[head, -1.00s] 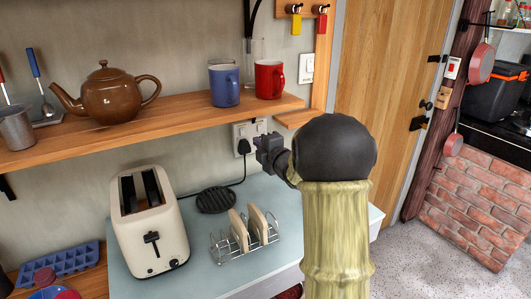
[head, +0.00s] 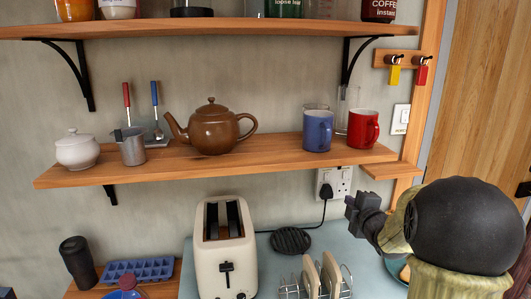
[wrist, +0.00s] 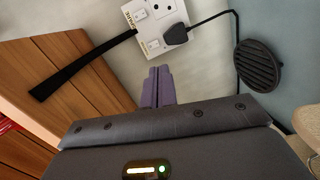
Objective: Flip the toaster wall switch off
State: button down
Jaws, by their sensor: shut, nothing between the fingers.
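A white double wall socket (head: 336,176) is on the wall below the shelf's right end. In the wrist view the socket (wrist: 149,42) shows small rocker switches (wrist: 140,15) on its face and dark lettering along its edge, too small to read. A black plug (wrist: 176,33) sits in one outlet, with a black cable running from it. The rockers' positions are unclear. My gripper (head: 352,207) is in front of and to the lower right of the socket in the head view. Its fingers (wrist: 158,87) are together, empty and apart from the socket. The cream toaster (head: 224,262) stands on the counter.
A wooden shelf (head: 95,171) above the socket holds a teapot (head: 213,130), a blue mug (head: 318,130) and a red mug (head: 363,128). Another wall switch (head: 401,118) is to the upper right. A toast rack (head: 318,280) and black trivet (head: 291,240) are below.

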jog(key=s+a+f+m+g+p, duration=0.2)
jog(key=s+a+m+g+p, duration=0.1)
jog(key=s, duration=0.6)
jog(key=s+a+f+m+g+p, duration=0.2)
jog(key=s+a+m+g, duration=0.3)
jog(key=s+m, duration=0.3)
jog(key=s+a+f+m+g+p, duration=0.2)
jog(key=s+a+m+g+p, duration=0.2)
jog(key=s, duration=0.7)
jog(key=shift+s+a+f+m+g+h, duration=0.3)
jog(key=shift+m+g+h, duration=0.1)
jog(key=shift+m+g, duration=0.4)
